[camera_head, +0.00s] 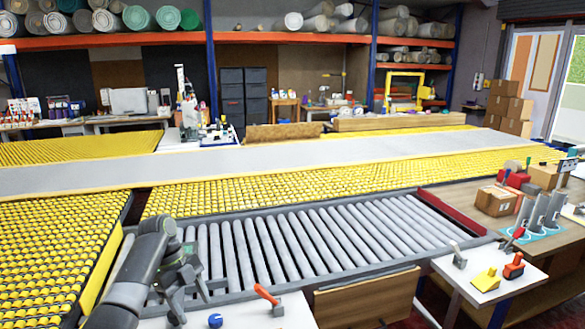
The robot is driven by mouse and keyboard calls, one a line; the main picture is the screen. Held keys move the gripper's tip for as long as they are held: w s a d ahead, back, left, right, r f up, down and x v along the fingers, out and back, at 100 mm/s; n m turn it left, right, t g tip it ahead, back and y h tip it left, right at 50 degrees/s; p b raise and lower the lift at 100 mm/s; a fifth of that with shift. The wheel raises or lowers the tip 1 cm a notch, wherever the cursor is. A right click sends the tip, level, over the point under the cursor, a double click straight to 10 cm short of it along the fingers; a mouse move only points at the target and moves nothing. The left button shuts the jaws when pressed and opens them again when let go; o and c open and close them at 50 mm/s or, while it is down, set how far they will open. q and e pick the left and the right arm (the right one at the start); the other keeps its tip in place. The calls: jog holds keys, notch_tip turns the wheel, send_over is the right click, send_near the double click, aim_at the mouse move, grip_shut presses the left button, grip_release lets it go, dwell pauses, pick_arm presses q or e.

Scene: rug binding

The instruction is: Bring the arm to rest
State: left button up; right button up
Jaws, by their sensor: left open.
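My left arm (138,270) comes in from the lower left. My left gripper (190,300) is open and empty, pointing down beside the near left end of the grey roller conveyor (310,240). It hangs over or close to the white worktop (240,312) at the bottom; the exact gap cannot be told. My right gripper is not in view.
An orange-handled tool (268,297) and a blue round object (215,320) lie on the white worktop near the gripper. Yellow roller tables (50,240) spread left and behind. A small white table (500,270) with hand tools stands at right, before a bench with boxes (496,201).

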pick_arm(q)
jog(key=s+a+f+n+t+y, duration=0.25)
jog(key=s+f+n, duration=0.85)
jog(key=s+f, duration=0.65)
jog(key=s+a+r+n+t+y, duration=0.1)
jog(key=s+a+r+n+t, duration=0.1)
jog(key=s+n, duration=0.7)
jog(key=s+a+r+n+t+y, duration=0.1)
jog(key=s+a+r+n+y, duration=0.2)
jog(key=s, duration=1.1)
notch_tip(320, 180, down, 24)
jog(key=n+h, duration=0.1)
jog(key=n, duration=0.1)
jog(key=s+f+g, duration=0.2)
jog(key=s+f, duration=1.3)
jog(key=f, duration=0.1)
jog(key=shift+d+f+h, duration=0.3)
jog(key=shift+d+h, duration=0.05)
